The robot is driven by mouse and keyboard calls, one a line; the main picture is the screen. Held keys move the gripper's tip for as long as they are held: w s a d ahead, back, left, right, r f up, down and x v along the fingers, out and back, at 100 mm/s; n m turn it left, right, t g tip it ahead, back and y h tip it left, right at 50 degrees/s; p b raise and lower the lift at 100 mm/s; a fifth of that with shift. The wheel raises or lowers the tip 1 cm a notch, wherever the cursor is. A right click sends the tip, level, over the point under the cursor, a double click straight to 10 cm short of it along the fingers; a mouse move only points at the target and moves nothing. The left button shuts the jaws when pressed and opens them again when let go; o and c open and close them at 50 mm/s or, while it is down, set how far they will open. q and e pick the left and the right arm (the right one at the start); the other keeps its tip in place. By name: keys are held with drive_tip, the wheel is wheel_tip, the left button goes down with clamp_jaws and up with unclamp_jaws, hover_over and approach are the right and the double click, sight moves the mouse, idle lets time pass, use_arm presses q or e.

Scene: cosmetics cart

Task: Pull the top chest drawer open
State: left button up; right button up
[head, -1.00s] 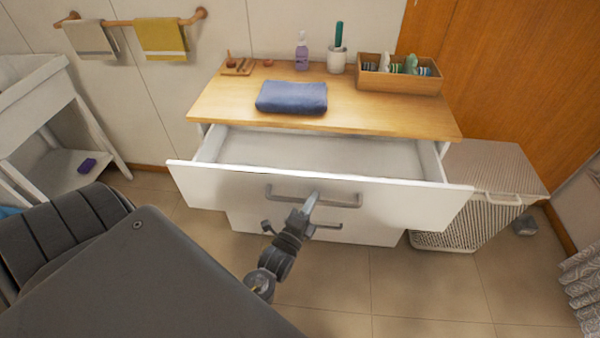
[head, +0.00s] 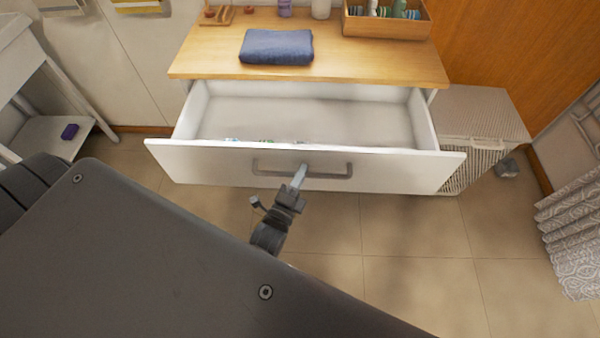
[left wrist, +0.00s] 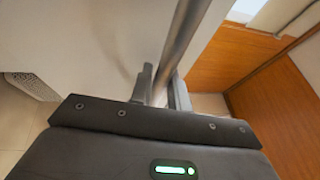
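The top chest drawer (head: 400,172) is white and stands well out from the chest in the head view. Its grey interior shows, with a few small coloured items just behind the front panel. A grey bar handle (head: 268,168) crosses the drawer front. My left gripper (head: 298,178) is at the middle of this handle. In the left wrist view the handle bar (left wrist: 187,38) runs between the two fingers of the left gripper (left wrist: 162,90), which are closed around it. My right gripper is in neither view.
The wooden chest top (head: 360,66) bears a folded blue towel (head: 277,47) and a wooden box (head: 388,22) of small items. A lidded hamper (head: 480,115) stands right of the chest.

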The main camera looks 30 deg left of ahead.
use_arm(q)
drive_tip(key=o, duration=0.3)
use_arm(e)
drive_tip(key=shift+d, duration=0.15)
use_arm(q)
drive_tip(key=shift+o, duration=0.2)
